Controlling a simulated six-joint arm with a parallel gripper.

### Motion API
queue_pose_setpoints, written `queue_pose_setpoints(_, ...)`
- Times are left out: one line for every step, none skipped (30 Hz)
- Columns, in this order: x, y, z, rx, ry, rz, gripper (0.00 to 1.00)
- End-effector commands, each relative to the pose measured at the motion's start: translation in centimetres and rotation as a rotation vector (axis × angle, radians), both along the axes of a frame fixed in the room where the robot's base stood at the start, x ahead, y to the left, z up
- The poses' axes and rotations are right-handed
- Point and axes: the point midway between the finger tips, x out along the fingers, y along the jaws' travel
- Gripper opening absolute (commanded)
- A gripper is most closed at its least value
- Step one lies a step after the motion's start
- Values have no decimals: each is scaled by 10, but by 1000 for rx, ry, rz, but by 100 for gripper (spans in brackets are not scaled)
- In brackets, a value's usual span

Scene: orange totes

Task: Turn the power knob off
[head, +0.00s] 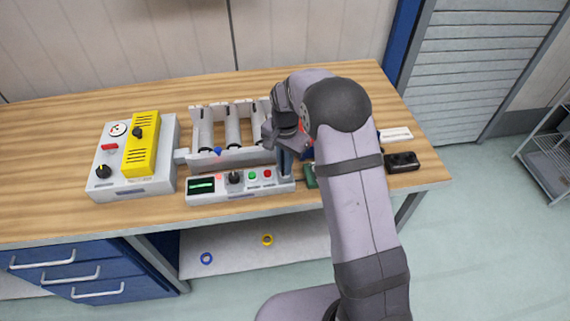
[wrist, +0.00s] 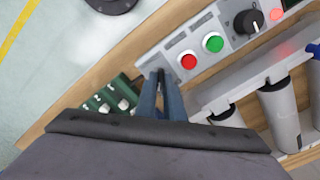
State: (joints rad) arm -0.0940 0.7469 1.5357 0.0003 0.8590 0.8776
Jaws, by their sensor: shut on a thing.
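The white control panel (head: 240,193) lies along the table's front. It carries a black knob (head: 234,178) with a white mark, a green button (head: 252,174) and a red button (head: 267,174). The knob also shows in the wrist view (wrist: 248,20), apart from my gripper. My gripper (head: 285,172) points down at the panel's right end. In the wrist view its blue-grey fingers (wrist: 160,76) are close together, shut on a small dark part beyond the red button. The fingers mostly hide that part, and I cannot tell whether it is the power knob.
A roller unit (head: 232,155) stands behind the panel. A grey box (head: 130,189) with a yellow cover, a black knob (head: 103,171) and a red switch is at the left. A green part (head: 310,175) and a black box (head: 402,162) lie to the right. The table's front edge is close.

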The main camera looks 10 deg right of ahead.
Motion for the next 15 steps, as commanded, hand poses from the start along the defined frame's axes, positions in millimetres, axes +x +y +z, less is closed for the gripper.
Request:
queue_pose_setpoints(0,0,0,0,0,4,0)
queue_pose_setpoints(0,0,0,0,0,7,0)
queue_pose_setpoints(0,0,0,0,0,13,0)
queue_pose_setpoints(0,0,0,0,0,18,0)
queue_pose_setpoints(0,0,0,0,0,24,0)
queue_pose_setpoints(0,0,0,0,0,36,0)
queue_pose_setpoints(0,0,0,0,0,47,0)
queue_pose_setpoints(0,0,0,0,0,58,0)
queue_pose_setpoints(0,0,0,0,0,77,0)
queue_pose_setpoints(0,0,0,0,0,91,0)
queue_pose_setpoints(0,0,0,0,0,109,0)
queue_pose_setpoints(0,0,0,-1,-1,133,0)
queue_pose_setpoints(1,0,0,-1,-1,154,0)
queue_pose_setpoints(1,0,0,-1,-1,176,0)
queue_pose_setpoints(1,0,0,-1,-1,207,0)
